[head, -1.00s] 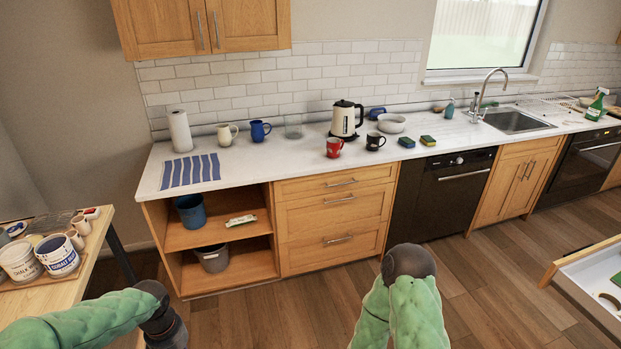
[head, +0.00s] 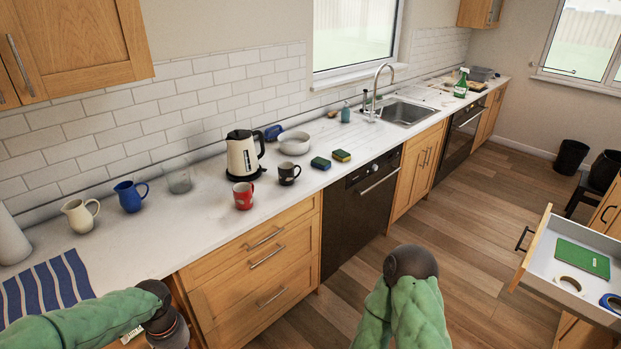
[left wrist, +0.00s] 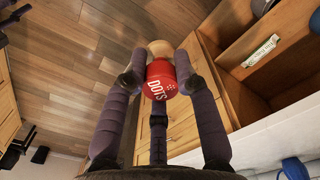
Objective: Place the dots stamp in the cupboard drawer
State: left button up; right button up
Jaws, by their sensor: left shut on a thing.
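The dots stamp (left wrist: 160,80) is red with white "DOTS" lettering and has a pale wooden end; it shows in the left wrist view. My left gripper (left wrist: 159,72) is shut on it and holds it up in the air above the floor. In the head view my left arm's end is at the lower left, and its fingers and the stamp are hidden. My right gripper's fingers are out of view.
The counter (head: 120,240) along the wall carries mugs, a kettle (head: 243,155) and sponges. Closed drawers (head: 262,270) and a dark dishwasher (head: 360,210) are below it. Wooden floor (head: 470,240) lies clear between the counter and the open drawer. A black bin (head: 571,157) stands farther back.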

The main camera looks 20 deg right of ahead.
aim_at(586, 277)
jog(key=i+l+z, duration=0.25)
jog(key=z, duration=0.2)
jog(key=i+l+z, duration=0.1)
jog(key=i+z, duration=0.6)
jog(key=z, duration=0.2)
jog(key=i+z, duration=0.3)
jog(key=z, duration=0.15)
jog(key=i+z, duration=0.45)
jog(key=i, duration=0.2)
jog(key=i+j+z, duration=0.25)
jog(key=i+z, duration=0.2)
jog(key=i, duration=0.2)
jog(key=i+z, duration=0.15)
jog(key=z, duration=0.2)
jog(key=i+z, duration=0.15)
jog(key=z, duration=0.15)
jog(key=i+z, duration=0.2)
jog(key=z, duration=0.15)
jog(key=i+z, duration=0.15)
jog(key=z, duration=0.45)
